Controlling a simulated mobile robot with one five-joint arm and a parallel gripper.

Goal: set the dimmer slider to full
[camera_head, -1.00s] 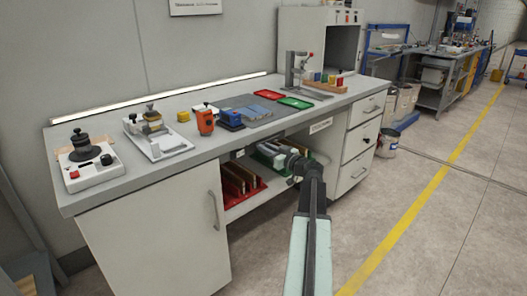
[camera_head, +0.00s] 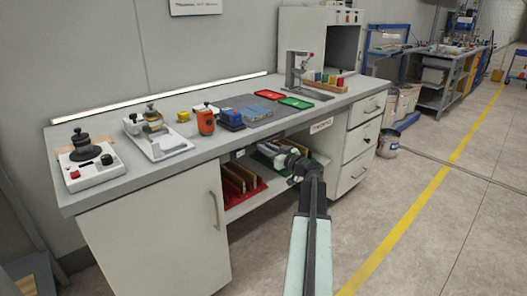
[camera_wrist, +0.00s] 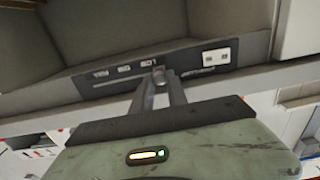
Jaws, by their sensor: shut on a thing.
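The dimmer slider knob (camera_wrist: 159,73) is a small grey round-ended piece in the wrist view, at the right part of a slot in a dark panel (camera_wrist: 104,82) under the bench edge. Small pale labels stand along the slot; the leftmost seems to read full, though the print is blurred. My gripper (camera_wrist: 158,87) is shut on the knob, its two fingers reaching up to it. In the head view my gripper (camera_head: 288,163) is below the bench's front edge, and the knob is too small or hidden there.
The workbench top (camera_head: 190,139) above carries several devices and trays. A red rack (camera_head: 240,187) stands on the shelf below, left of my gripper. Drawers (camera_head: 354,158) stand to the right; the floor in front is clear.

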